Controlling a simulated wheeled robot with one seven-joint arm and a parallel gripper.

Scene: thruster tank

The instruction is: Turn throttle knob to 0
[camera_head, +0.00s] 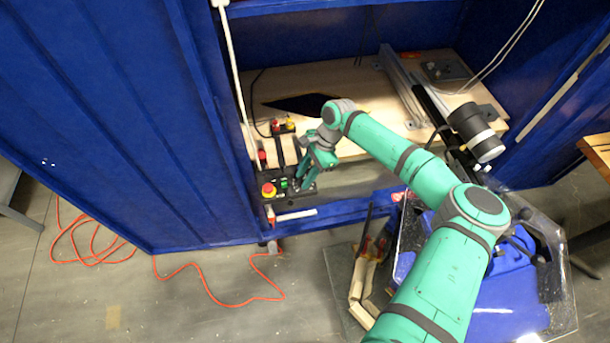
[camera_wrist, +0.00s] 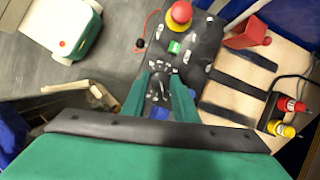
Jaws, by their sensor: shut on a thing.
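The throttle knob (camera_wrist: 160,88) is a small dark and grey shape on the black control box (camera_wrist: 203,43) in the wrist view. My gripper (camera_wrist: 161,92) has its two green fingers on either side of it and is shut on it. The fingers hide part of the knob, and its pointer and scale are too small to read. In the head view my gripper (camera_head: 307,182) reaches down onto the right part of the control box, and the knob is hidden there.
A red emergency button (camera_wrist: 181,12) on a yellow base and a green button (camera_wrist: 174,47) sit on the box close to my fingers. Red (camera_wrist: 290,103) and yellow (camera_wrist: 282,128) fittings stand on the wooden board (camera_head: 350,85). Blue cabinet walls (camera_head: 120,110) flank the left side.

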